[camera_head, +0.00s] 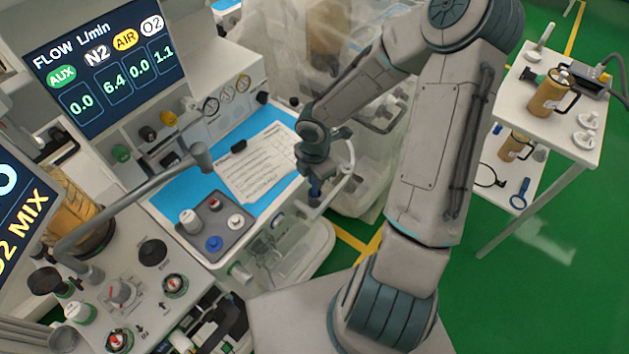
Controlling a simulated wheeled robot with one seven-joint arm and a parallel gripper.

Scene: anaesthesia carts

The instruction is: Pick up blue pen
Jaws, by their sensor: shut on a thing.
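My gripper (315,172) is at the right edge of the blue work surface (262,128), beside the paper sheet. It is shut on a small dark-blue upright thing, which looks like the blue pen (314,187). Only a short part of the pen shows below the jaws; the rest is hidden by the gripper. I cannot tell whether the pen's lower end touches anything.
A grey tray (222,249) with small bottles and caps is at the front. A bent metal tube (140,190) crosses on the left. A white cart (520,85) with brown jugs stands right.

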